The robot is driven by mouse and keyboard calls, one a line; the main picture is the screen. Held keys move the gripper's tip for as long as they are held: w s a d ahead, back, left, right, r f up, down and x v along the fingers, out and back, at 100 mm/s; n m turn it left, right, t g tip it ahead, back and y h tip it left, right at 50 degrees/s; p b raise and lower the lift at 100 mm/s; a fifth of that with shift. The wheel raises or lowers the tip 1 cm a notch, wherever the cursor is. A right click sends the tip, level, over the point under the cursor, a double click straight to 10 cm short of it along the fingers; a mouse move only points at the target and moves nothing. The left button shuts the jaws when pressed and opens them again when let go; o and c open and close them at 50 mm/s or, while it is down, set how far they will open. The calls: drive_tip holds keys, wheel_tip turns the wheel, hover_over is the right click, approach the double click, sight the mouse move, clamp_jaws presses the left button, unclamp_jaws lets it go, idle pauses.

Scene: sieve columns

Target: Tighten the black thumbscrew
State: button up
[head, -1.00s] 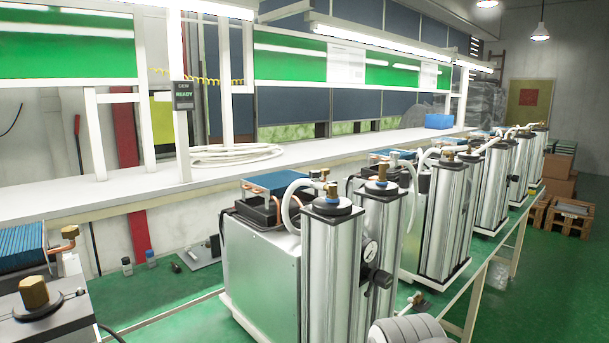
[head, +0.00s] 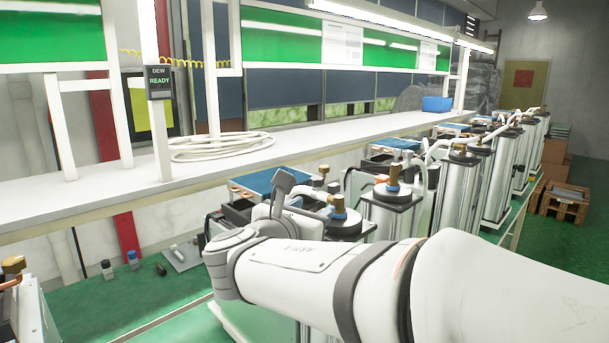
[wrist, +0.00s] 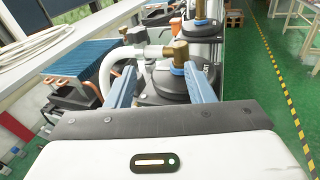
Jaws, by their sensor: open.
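The black thumbscrew on the side of the near column is hidden behind my arm in the head view. I cannot make it out for certain in the wrist view. The near column's black cap (head: 347,227) carries a brass fitting with a blue ring (head: 338,204). In the wrist view, this brass fitting (wrist: 180,54) stands near the right finger and the black cap (wrist: 160,91) shows between the fingers. My gripper (wrist: 160,66) is open, its two blue-grey fingers apart with nothing visibly held. My arm crosses the lower head view, and the fingertips cannot be made out there.
A white hose (wrist: 113,69) curves beside the left finger. A finned blue block (wrist: 78,58) lies left of the column. More columns (head: 385,208) stand in a row behind. A long white bench (head: 100,192) runs along the wall. The green floor is open at right in the wrist view.

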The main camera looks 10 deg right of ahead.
sight(314, 183)
drive_tip(key=shift+n+t, duration=0.6)
drive_tip(key=shift+n, duration=0.2)
drive_tip(key=w, duration=0.2)
drive_tip(key=w+d+r+p, duration=0.1)
drive_tip(key=w, duration=0.2)
drive_tip(key=w+d+r+p, duration=0.1)
drive_tip(key=w, duration=0.2)
drive_tip(key=shift+d, duration=0.15)
drive_tip(key=shift+w, duration=0.1)
drive_tip(key=shift+c, duration=0.3)
drive_tip(key=c, duration=0.9)
